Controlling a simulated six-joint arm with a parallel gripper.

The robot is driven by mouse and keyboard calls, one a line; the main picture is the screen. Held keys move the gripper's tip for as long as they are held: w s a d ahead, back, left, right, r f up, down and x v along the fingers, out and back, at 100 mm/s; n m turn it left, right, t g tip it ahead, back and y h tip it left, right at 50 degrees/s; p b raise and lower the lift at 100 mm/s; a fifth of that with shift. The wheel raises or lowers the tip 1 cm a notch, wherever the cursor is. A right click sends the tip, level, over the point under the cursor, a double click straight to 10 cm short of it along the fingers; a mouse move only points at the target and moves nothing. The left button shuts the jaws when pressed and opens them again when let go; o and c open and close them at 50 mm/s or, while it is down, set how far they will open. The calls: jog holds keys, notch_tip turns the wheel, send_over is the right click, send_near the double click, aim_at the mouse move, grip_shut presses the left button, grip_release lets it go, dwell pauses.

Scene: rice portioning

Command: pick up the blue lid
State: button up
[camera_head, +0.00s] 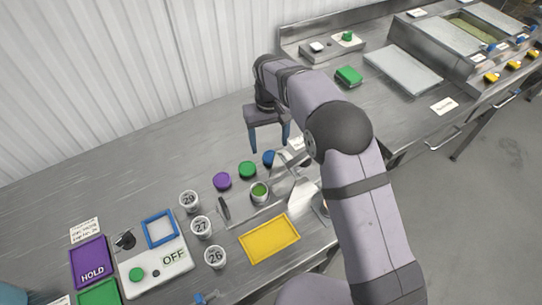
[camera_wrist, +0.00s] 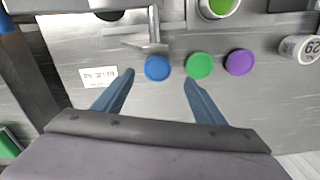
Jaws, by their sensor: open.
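The blue lid (camera_head: 268,158) is a small round disc lying flat on the steel counter, at the right end of a row with a green lid (camera_head: 247,170) and a purple lid (camera_head: 222,181). In the wrist view the blue lid (camera_wrist: 158,68) lies beyond my fingertips, between their lines, with the green lid (camera_wrist: 200,65) and purple lid (camera_wrist: 239,62) to its right. My gripper (camera_head: 270,150) is open and empty, above the counter and apart from the blue lid. Its two fingers also show in the wrist view (camera_wrist: 159,80). The left fingertip appears beside the blue lid, the right one near the green lid.
A cup with green contents (camera_head: 259,191) and a metal fixture (camera_head: 290,185) stand close to the lids. Numbered cups (camera_head: 201,227), a yellow tray (camera_head: 270,239) and a white OFF panel (camera_head: 150,262) are nearer the front. A white label (camera_wrist: 98,76) lies left of the blue lid.

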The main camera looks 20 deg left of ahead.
aim_at(271, 156)
jog(key=shift+d+f+p, duration=0.2)
jog(key=shift+f+p, duration=0.5)
jog(key=shift+f, duration=0.4)
jog(key=shift+d+f+p, duration=0.15)
jog(key=shift+f+p, duration=0.5)
jog(key=shift+f, duration=1.15)
jog(key=shift+c, duration=0.4)
jog(key=c, duration=1)
